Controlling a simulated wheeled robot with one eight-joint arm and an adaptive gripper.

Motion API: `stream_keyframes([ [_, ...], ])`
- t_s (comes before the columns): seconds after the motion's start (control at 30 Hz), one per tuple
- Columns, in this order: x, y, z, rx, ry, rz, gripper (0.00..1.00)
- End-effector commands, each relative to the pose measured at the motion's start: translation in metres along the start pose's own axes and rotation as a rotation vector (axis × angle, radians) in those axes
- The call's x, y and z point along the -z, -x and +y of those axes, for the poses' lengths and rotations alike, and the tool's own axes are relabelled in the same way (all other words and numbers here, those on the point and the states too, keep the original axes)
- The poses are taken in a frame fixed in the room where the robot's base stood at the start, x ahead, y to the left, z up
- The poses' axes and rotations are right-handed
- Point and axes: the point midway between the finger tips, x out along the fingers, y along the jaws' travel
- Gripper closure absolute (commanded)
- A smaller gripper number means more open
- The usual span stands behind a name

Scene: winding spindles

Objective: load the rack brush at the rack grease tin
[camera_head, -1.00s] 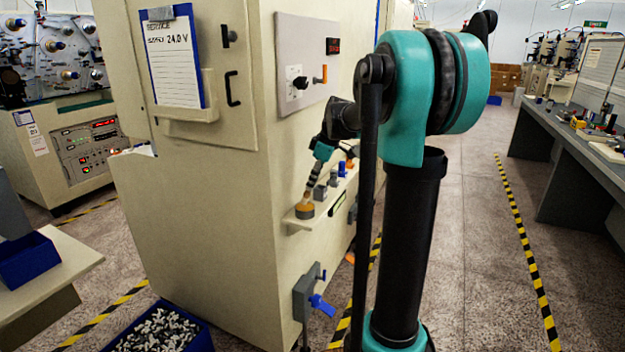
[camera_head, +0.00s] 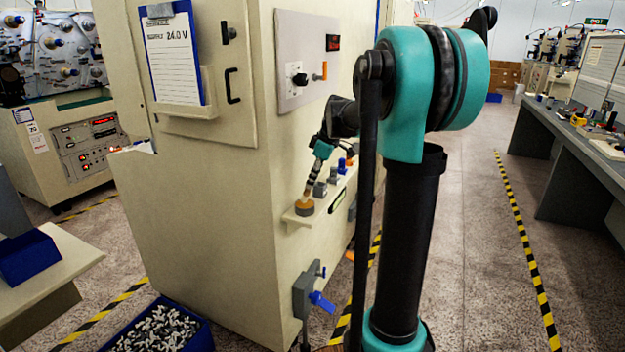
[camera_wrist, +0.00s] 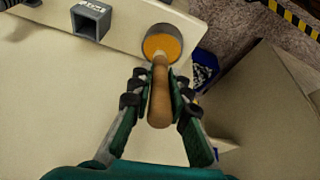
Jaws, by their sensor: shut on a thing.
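My gripper (camera_wrist: 158,97) is shut on the wooden handle of the rack brush (camera_wrist: 159,100). The brush points away from my wrist, and its far end is over the round grease tin (camera_wrist: 161,43), which has orange-yellow grease inside. I cannot tell whether the bristles touch the grease. In the head view the tin (camera_head: 304,208) sits at the near end of a narrow shelf on the machine's side. My gripper (camera_head: 312,178) is small there, above the tin, with the brush slanting down to it.
A grey square holder (camera_wrist: 90,22) stands on the shelf beside the tin. The shelf (camera_head: 297,220) holds small grey and blue items farther back. A blue bin of metal parts (camera_head: 200,340) stands on the floor.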

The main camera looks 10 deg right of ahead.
Motion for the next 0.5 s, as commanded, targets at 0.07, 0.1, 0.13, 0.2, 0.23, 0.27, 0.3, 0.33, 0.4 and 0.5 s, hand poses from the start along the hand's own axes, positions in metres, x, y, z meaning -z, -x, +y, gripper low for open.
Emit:
stream_keyframes([
  [0.07, -0.0003, -0.0009, 0.0000, 0.000, 0.000, 0.000, 1.00],
  [0.1, -0.0004, -0.0013, 0.0000, 0.000, 0.000, 0.000, 1.00],
  [0.13, -0.0005, -0.0016, 0.0000, 0.000, 0.000, 0.000, 1.00],
  [0.2, -0.0008, -0.0023, 0.0000, 0.000, 0.000, 0.000, 1.00],
  [0.23, -0.0009, -0.0026, 0.0000, 0.000, 0.000, 0.000, 1.00],
  [0.27, -0.0010, -0.0029, 0.0000, 0.000, 0.000, 0.000, 1.00],
  [0.3, -0.0011, -0.0033, 0.0000, 0.000, 0.000, 0.000, 1.00],
  [0.33, -0.0012, -0.0036, 0.0000, 0.000, 0.000, 0.000, 1.00],
  [0.4, -0.0014, -0.0042, 0.0000, 0.000, 0.000, 0.000, 1.00],
  [0.5, -0.0018, -0.0052, -0.0001, 0.000, 0.000, 0.000, 1.00],
])
